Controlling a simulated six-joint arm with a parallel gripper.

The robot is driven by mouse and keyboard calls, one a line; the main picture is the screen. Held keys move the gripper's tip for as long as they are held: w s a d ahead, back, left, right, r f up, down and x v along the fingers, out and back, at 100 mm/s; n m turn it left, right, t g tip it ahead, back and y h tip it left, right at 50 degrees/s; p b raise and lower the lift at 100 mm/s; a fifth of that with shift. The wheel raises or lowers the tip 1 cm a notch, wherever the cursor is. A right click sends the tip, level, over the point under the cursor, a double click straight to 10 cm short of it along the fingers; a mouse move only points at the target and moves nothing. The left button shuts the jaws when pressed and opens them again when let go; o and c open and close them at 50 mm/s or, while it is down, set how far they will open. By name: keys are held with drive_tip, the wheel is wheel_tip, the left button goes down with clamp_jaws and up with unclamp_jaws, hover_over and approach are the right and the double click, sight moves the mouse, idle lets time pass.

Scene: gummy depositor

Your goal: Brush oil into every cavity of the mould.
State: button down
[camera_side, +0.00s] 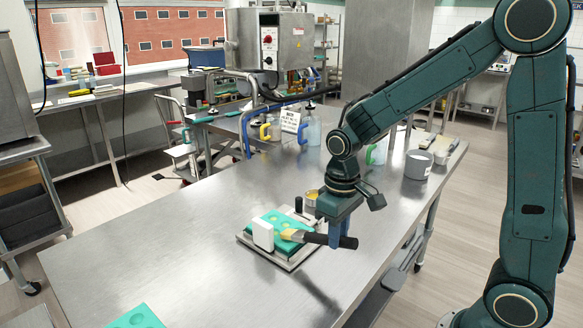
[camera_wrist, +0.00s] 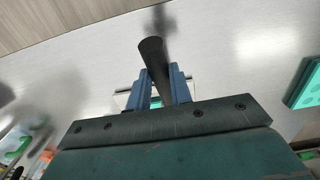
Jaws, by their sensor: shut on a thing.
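My gripper (camera_side: 342,236) is shut on the black handle of a brush (camera_side: 318,239), held roughly level. The handle shows between the blue fingers (camera_wrist: 165,88) in the wrist view (camera_wrist: 152,56). The brush's pale bristles point left, over the near right part of the green mould (camera_side: 273,222); I cannot tell whether they touch it. The mould lies on a metal plate (camera_side: 297,262), with some round cavities visible; the brush and a white block (camera_side: 263,235) hide part of it. A small pot with yellow contents (camera_side: 311,197) stands behind, close to my wrist.
A black upright piece (camera_side: 298,204) stands at the plate's back. Another green mould (camera_side: 137,318) lies at the near left edge; a green piece (camera_wrist: 306,86) shows right in the wrist view. A grey tub (camera_side: 418,164) and jugs (camera_side: 310,131) stand farther back.

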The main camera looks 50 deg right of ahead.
sight(353, 239)
drive_tip(key=shift+s, duration=0.5)
drive_tip(key=shift+s, duration=0.15)
drive_tip(key=shift+s+f, duration=0.15)
drive_tip(key=shift+s, duration=0.15)
drive_tip(key=shift+s, duration=0.3)
drive_tip(key=shift+s, duration=0.45)
drive_tip(key=shift+r, duration=0.2)
drive_tip(key=shift+r, duration=3.45)
